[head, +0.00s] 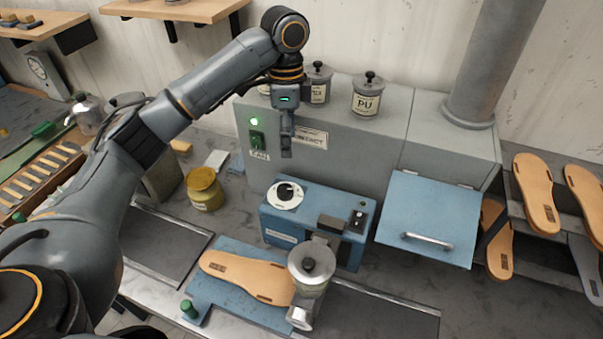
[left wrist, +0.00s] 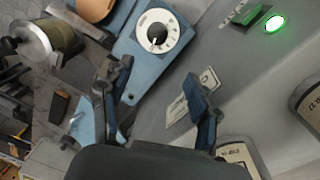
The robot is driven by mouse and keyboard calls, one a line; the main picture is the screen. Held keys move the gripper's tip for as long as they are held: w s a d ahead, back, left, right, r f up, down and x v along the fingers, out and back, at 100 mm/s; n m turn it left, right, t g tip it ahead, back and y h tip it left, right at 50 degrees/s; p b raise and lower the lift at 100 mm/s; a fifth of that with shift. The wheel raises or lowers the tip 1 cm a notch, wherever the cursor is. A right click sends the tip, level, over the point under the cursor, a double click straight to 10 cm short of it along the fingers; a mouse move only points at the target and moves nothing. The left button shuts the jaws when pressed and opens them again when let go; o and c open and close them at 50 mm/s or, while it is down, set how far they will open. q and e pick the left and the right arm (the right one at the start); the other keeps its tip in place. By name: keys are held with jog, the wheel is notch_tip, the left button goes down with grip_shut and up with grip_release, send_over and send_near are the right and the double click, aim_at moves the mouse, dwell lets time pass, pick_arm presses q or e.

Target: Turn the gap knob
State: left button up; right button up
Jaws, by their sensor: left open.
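The gap knob (head: 286,191) is a black knob on a white round dial, on top of the blue machine (head: 290,223) at the bench's middle. In the left wrist view the dial with its black knob (left wrist: 157,34) lies ahead of the fingers, near the top. My left gripper (head: 287,145) hangs in front of the grey cabinet, above and behind the dial, and does not touch the knob. In the left wrist view its two fingers (left wrist: 160,100) are spread apart with nothing between them. My right gripper is not in view.
The grey cabinet (head: 365,150) with a lit green FAN switch (head: 257,138) stands close behind the gripper. Jars, including one marked PU (head: 367,97), stand on it. A yellow jar (head: 204,190) stands left.

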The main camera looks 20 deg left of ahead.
pick_arm(q)
jog(key=p, duration=0.1)
send_over(286, 188)
notch_tip(286, 188, down, 6)
jog(key=shift+a+f, duration=0.1)
jog(key=shift+f, duration=0.05)
notch_tip(286, 188, down, 6)
jog(key=shift+f+p, duration=0.2)
jog(key=shift+p, duration=0.85)
jog(key=shift+f, duration=0.25)
jog(key=c, duration=1.2)
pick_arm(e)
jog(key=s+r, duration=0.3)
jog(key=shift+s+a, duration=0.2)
